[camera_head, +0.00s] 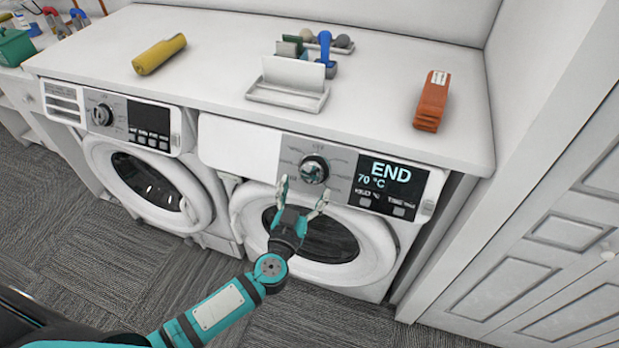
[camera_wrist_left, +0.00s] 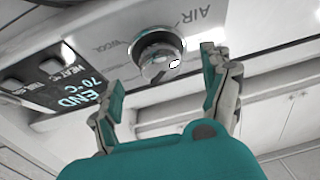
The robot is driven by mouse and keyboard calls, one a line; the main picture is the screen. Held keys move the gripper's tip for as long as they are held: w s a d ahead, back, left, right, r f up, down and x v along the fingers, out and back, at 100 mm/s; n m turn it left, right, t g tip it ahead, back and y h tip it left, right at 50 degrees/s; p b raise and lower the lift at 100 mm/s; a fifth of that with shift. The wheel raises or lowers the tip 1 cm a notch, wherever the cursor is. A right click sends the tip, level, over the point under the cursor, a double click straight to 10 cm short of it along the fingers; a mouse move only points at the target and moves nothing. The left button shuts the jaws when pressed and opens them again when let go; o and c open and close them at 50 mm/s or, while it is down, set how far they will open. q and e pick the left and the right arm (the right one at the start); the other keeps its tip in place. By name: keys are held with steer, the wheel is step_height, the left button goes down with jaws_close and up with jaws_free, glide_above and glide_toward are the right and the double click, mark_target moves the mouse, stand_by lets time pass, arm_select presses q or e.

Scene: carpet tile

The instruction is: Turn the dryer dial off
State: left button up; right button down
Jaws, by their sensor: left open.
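The dryer dial (camera_head: 314,170) is a round silver knob on the panel of the right-hand machine. The dryer's display (camera_head: 385,178) reads END and 70 °C. My left gripper (camera_head: 302,192) is open just in front of and below the dial, with its fingers pointing up towards it. In the left wrist view the dial (camera_wrist_left: 157,55) sits beyond and between the two spread fingertips (camera_wrist_left: 160,80), which look apart from it. The display (camera_wrist_left: 75,90) shows upside down there. My right gripper is not in view.
A second machine with its own dial (camera_head: 103,114) stands to the left. The white countertop (camera_head: 215,60) above holds a yellow roll (camera_head: 159,54), a white tray (camera_head: 288,92) and an orange-brown block (camera_head: 431,100). A white panelled door (camera_head: 560,240) is at the right.

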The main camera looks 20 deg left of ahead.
mark_target(313, 178)
arm_select(q)
steer(key=shift+w, duration=2.1)
steer(key=shift+c, duration=0.4)
steer(key=c, duration=1.1)
steer(key=shift+d+r+n+y+p, duration=0.15)
steer(key=shift+n+y+p, duration=0.15)
steer(key=shift+n+p, duration=0.55)
steer(key=n+y+p, duration=0.1)
steer(key=n+p, duration=0.1)
steer(key=n, duration=0.1)
steer(key=shift+d+r+g, duration=0.1)
steer(key=shift+g, duration=0.2)
steer(key=n+y+p, duration=0.1)
steer(key=n+p, duration=0.1)
steer(key=n+g+y+p, duration=0.1)
steer(key=n+p, duration=0.1)
steer(key=n, duration=0.1)
steer(key=shift+d+g+y, duration=0.2)
steer(key=shift+g+y, duration=0.1)
steer(key=shift+y, duration=0.1)
steer(key=shift+n+p, duration=0.45)
steer(key=shift+n, duration=0.3)
steer(key=shift+y, duration=0.3)
